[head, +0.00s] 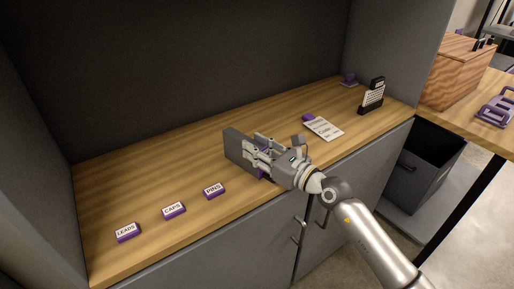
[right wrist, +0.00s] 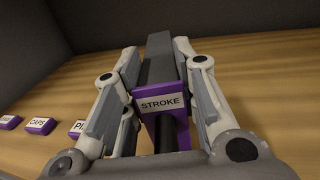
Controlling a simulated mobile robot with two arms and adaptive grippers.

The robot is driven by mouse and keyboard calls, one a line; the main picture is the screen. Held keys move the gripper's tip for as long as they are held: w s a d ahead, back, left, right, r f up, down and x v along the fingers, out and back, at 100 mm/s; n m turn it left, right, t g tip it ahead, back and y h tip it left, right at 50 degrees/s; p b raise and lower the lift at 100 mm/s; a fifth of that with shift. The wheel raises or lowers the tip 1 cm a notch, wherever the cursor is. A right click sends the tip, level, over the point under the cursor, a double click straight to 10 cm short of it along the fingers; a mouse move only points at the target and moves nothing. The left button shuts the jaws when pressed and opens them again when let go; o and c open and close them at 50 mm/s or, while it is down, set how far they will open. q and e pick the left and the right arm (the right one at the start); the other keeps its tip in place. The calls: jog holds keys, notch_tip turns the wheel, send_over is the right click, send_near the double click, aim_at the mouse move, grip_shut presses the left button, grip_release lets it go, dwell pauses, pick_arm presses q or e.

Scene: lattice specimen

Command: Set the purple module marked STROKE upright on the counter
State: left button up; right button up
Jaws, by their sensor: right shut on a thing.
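The purple module marked STROKE (right wrist: 160,104) is between the fingers of my right gripper (right wrist: 160,75). It has a grey and black body behind its purple labelled face. In the head view my right gripper (head: 262,157) is shut on the module, whose grey end (head: 236,147) sticks out beyond the fingers. The module is over the wooden counter (head: 190,150), near the middle; I cannot tell whether it touches the surface. My left gripper is not in view.
Purple blocks marked LEADS (head: 127,232), CAPS (head: 174,210) and PINS (head: 214,190) lie on the counter at the left. A white card (head: 323,128) and a black stand (head: 371,97) are at the right. A wooden box (head: 456,70) is on the neighbouring table.

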jog(key=shift+f, duration=0.1)
jog(key=o, duration=2.1)
jog(key=shift+s+d, duration=0.1)
jog(key=shift+d, duration=0.05)
jog(key=shift+p+v, duration=0.4)
jog(key=shift+v, duration=3.5)
jog(key=v, duration=1.2)
